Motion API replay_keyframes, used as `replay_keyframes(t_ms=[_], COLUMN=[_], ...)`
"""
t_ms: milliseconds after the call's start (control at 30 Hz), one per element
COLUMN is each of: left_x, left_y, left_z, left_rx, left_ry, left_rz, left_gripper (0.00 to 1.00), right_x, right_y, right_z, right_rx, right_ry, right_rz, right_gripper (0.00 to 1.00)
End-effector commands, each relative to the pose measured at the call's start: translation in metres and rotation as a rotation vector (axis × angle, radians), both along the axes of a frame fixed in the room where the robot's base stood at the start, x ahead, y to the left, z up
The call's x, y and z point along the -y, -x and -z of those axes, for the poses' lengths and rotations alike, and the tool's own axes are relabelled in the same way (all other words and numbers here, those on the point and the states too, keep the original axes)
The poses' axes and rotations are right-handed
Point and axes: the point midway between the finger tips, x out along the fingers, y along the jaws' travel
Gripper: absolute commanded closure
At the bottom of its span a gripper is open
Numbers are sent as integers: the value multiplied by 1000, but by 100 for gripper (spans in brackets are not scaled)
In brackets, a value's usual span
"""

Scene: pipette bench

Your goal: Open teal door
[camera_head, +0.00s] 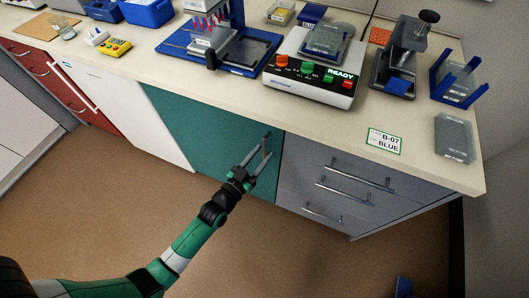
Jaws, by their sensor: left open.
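The teal door (205,130) is a flat cabinet front under the bench, between a white panel and grey drawers. It looks closed, flush with its neighbours. Its metal handle (267,142) stands upright near the door's upper right edge. My left gripper (259,164) is open in front of the door, with its fingertips close to the handle, apparently one on either side of it. I cannot tell whether the fingers touch the handle. My right gripper is not in view.
Grey drawers (345,185) with bar handles are right of the door; a white panel (128,110) is left. The bench top (225,85) above carries a blue rack, a READY device (312,80) and a label card (385,142). The brown floor (290,255) in front is mostly clear.

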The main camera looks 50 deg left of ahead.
Motion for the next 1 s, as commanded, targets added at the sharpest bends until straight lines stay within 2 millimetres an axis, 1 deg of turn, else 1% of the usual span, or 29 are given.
replay_keyframes(t_ms=[33,167,433,567,600,667,700,1000], left_x=[-2,-4,-4,-4,-4,-4,-4,-4], left_y=[-8,-18,-20,-20,-20,-20,-20,-20], left_z=[1,0,0,0,0,0,0,0], left_rx=[1,1,0,0,0,0,0,0], left_ry=[-1,0,0,0,0,0,0,0], left_rz=[0,0,0,0,0,0,0,0], left_gripper=[55,55,55,79,86,97,100,100], right_x=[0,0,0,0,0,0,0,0], right_y=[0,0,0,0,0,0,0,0], right_z=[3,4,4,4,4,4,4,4], right_rx=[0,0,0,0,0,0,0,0], right_ry=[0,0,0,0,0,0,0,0], right_rz=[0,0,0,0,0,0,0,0], right_gripper=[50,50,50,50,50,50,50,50])
